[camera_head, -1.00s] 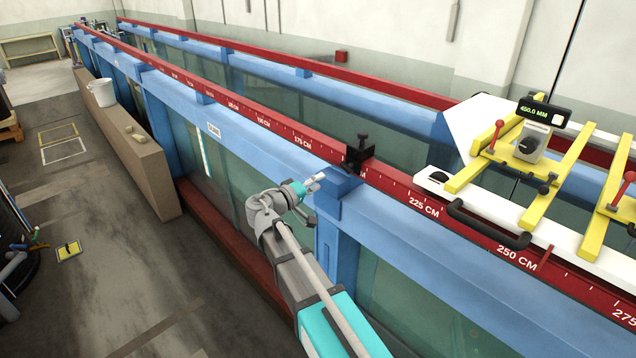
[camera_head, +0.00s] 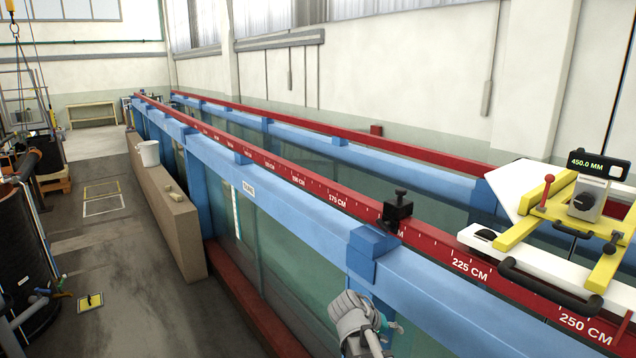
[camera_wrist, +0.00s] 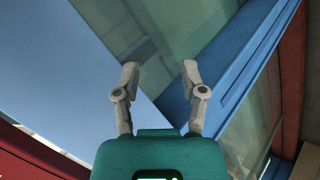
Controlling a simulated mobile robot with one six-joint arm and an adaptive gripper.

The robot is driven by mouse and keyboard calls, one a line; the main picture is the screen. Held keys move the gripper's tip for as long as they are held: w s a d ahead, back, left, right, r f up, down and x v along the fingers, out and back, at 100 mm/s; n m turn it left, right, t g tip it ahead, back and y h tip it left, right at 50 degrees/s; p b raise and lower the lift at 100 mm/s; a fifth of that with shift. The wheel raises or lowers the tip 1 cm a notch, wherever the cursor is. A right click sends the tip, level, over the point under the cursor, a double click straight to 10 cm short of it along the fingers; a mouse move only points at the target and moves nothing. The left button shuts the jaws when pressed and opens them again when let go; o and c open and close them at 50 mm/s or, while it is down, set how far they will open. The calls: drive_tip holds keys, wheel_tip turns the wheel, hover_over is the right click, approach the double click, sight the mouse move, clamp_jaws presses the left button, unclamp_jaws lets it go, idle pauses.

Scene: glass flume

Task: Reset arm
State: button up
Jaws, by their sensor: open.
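My gripper (camera_wrist: 158,80) shows in the wrist view with its two grey fingers spread apart and nothing between them. Behind the fingers are the flume's blue frame (camera_wrist: 235,60) and its glass wall (camera_wrist: 150,50). In the head view my arm is folded low at the bottom, in front of the flume's near side. A grey wrist joint and a bit of teal show there, beside the blue post under the top beam (camera_head: 290,205). The fingers cannot be made out in the head view.
The red rail (camera_head: 300,181) with centimetre marks runs along the flume's top and carries a black clamp (camera_head: 397,210). A yellow-framed carriage with a display (camera_head: 598,165) stands at right. A brown ledge (camera_head: 172,215) holds a white bucket (camera_head: 149,153).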

drive_tip(key=s+a+f+g+y+b, duration=0.2)
drive_tip(key=s+f+g+y+b, duration=0.1)
drive_tip(key=s+f+y+b, duration=0.5)
drive_tip(key=s+f, duration=0.3)
drive_tip(key=f, duration=0.3)
drive_tip(key=shift+s+f+m, duration=0.2)
drive_tip(key=shift+f+m, duration=0.1)
drive_tip(key=shift+f, duration=0.05)
